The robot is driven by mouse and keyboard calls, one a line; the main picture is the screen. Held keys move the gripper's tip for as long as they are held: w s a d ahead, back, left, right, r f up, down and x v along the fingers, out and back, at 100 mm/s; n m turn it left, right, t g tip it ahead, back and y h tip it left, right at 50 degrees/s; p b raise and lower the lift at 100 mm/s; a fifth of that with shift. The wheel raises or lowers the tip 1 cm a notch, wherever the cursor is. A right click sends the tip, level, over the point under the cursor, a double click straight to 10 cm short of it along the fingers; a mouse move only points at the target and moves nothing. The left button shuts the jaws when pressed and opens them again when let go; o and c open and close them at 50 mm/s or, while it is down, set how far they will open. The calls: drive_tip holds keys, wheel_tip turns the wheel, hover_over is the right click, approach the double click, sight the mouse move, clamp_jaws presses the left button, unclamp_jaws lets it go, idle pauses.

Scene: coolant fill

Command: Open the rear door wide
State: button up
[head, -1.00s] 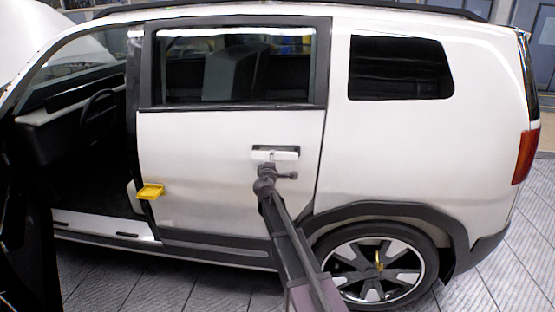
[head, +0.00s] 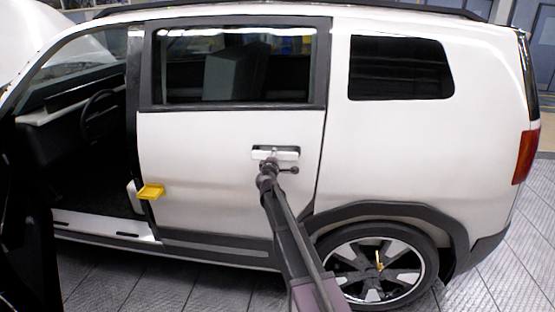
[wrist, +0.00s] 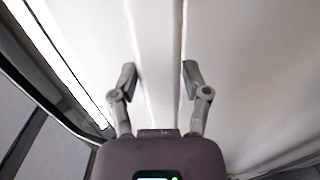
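The white rear door (head: 215,190) is shut, flush with the body behind it. Its pale handle bar (head: 287,155) sits in a dark recess near the door's rear edge. In the head view my gripper (head: 272,160) is in front of the handle and overlaps its lower part. In the wrist view my gripper (wrist: 158,75) has its two fingers spread apart, facing white surfaces. A pale strip (wrist: 152,40) runs between the fingers; I cannot tell for sure that it is the handle, or whether the fingers touch anything.
The front doorway (head: 95,170) stands open on the left, showing the steering wheel (head: 98,115). A yellow piece (head: 150,191) sticks out at the rear door's front edge. The rear wheel (head: 370,265) is below right. Tiled floor (head: 110,280) lies along the car.

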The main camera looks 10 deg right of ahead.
clamp_jaws()
drive_tip(key=shift+v, duration=0.95)
idle(0.7)
drive_tip(key=shift+m+g+h, duration=0.3)
drive_tip(key=shift+m+h, duration=0.1)
drive_tip(key=shift+h, duration=0.2)
drive_tip(key=shift+v, duration=2)
drive_tip(key=shift+s, duration=0.1)
drive_tip(key=shift+m+h, duration=0.4)
drive_tip(key=shift+h, duration=0.1)
drive_tip(key=shift+v, duration=2.05)
drive_tip(key=shift+a, duration=0.25)
drive_tip(key=shift+m+g+h, duration=0.4)
drive_tip(key=shift+g+h, duration=0.1)
drive_tip(key=shift+h, duration=0.1)
drive_tip(key=shift+v, duration=2.1)
